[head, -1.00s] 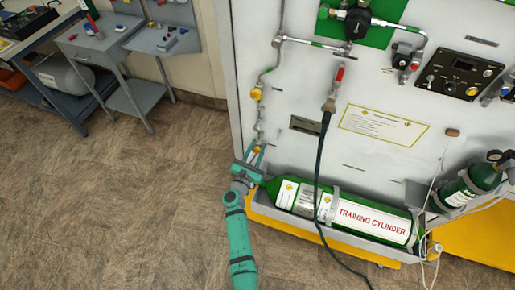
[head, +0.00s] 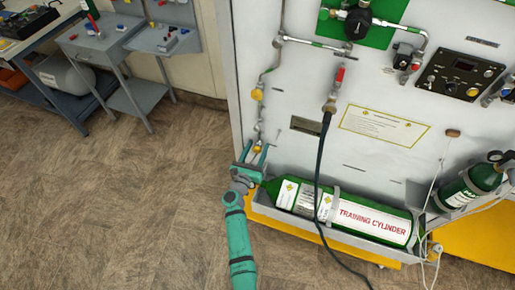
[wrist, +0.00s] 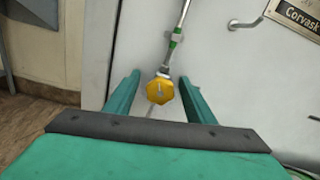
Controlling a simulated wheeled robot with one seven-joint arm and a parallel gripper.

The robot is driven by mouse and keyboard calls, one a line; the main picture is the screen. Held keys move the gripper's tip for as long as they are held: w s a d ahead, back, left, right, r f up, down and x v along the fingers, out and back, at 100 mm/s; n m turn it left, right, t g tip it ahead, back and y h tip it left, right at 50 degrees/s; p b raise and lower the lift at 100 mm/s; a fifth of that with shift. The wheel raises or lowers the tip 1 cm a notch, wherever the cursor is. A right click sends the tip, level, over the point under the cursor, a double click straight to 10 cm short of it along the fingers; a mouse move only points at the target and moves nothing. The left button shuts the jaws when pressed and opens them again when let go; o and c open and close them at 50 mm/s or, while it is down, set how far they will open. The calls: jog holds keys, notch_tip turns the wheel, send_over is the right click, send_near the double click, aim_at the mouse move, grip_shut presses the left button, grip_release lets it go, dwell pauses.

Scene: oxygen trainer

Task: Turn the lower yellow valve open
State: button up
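The lower yellow valve (head: 258,146) is a small yellow knob on a thin pipe at the left edge of the white panel. In the wrist view the yellow valve (wrist: 160,91) shows an eight-sided face with a pale mark at its centre, and it lies between my two fingers. My gripper (head: 256,150) is open, with one teal finger on each side of the valve. In the wrist view my gripper (wrist: 160,78) shows a clear gap between each finger and the knob. I cannot tell how far the fingertips are from the valve in depth.
The upper yellow valve (head: 257,94) sits higher on the same pipe. A green training cylinder (head: 368,219) lies in a tray just right of my gripper. A black hose (head: 320,175) hangs in front of the panel. The floor (head: 130,210) to the left is clear.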

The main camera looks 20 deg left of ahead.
jog(key=shift+s, duration=0.1)
jog(key=s, duration=1)
jog(key=shift+s+a, duration=0.15)
jog(key=shift+s, duration=0.15)
jog(key=shift+w, duration=0.1)
jog(key=w, duration=0.8)
jog(key=shift+d+f, duration=0.2)
jog(key=shift+f, duration=0.15)
